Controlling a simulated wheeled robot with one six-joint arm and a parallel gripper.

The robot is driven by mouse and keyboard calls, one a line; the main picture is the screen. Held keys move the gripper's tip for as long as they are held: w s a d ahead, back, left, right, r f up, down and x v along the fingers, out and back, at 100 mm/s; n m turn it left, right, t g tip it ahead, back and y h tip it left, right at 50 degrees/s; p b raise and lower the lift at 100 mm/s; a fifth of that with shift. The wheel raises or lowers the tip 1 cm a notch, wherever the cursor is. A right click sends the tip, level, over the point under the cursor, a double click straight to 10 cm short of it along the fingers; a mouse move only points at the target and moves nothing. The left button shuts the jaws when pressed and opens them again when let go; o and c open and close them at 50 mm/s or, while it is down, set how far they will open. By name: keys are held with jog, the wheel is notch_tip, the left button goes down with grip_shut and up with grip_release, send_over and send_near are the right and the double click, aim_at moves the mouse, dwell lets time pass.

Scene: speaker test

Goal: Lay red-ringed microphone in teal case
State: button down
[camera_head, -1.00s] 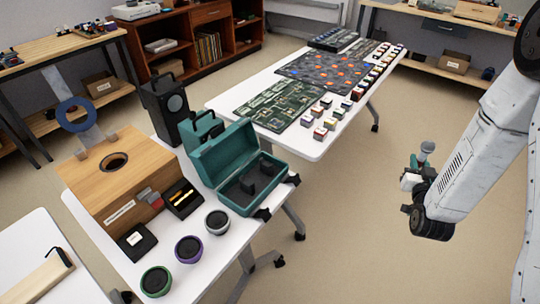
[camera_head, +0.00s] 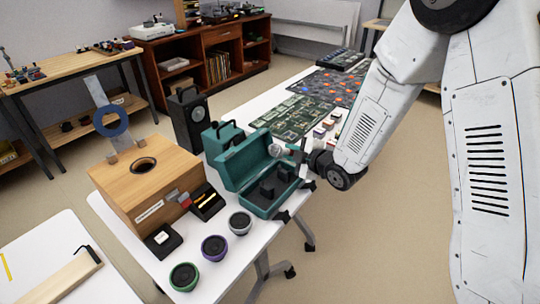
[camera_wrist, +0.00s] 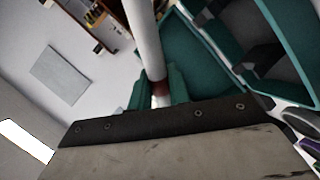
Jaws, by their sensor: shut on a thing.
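The teal case (camera_head: 246,164) stands open on the white table, lid raised at its back left, with dark blocks inside its base. My gripper (camera_head: 304,160) is shut on the microphone (camera_head: 276,150), whose rounded grey head shows in front of the lid, above the case. In the wrist view, the microphone's pale handle (camera_wrist: 143,36) rises between the teal finger pads of my gripper (camera_wrist: 160,92), with a dark red ring (camera_wrist: 160,87) at the grip. The microphone's lower end is hidden.
A wooden box (camera_head: 140,178) with a round hole stands left of the case. Three round speaker cups, green (camera_head: 184,277), purple (camera_head: 214,248) and grey (camera_head: 240,223), sit along the front edge. A black speaker (camera_head: 187,120) and a second teal case (camera_head: 222,138) stand behind.

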aim_at(276, 156)
jog(key=s+a+n+g, duration=0.1)
jog(key=a+n, duration=0.1)
jog(key=a+r+n+g+y, duration=0.1)
jog(key=a+n, duration=0.1)
jog(key=n, duration=0.1)
jog(key=s+a+n+y, duration=0.1)
jog(key=n, duration=0.2)
jog(key=shift+s+a+r+g, duration=0.2)
jog(key=shift+s+a+g, duration=0.1)
jog(key=shift+a+g, duration=0.1)
jog(key=shift+s+a+n, duration=0.2)
jog(key=shift+a+n, duration=0.05)
jog(key=shift+n, duration=0.25)
jog(key=shift+y, duration=0.3)
jog(key=shift+f, duration=5.15)
jog(key=shift+f, duration=0.15)
jog(key=c, duration=1.2)
grip_release()
jog(key=shift+d, duration=0.1)
jog(key=shift+c, duration=0.2)
jog(key=shift+s, duration=0.1)
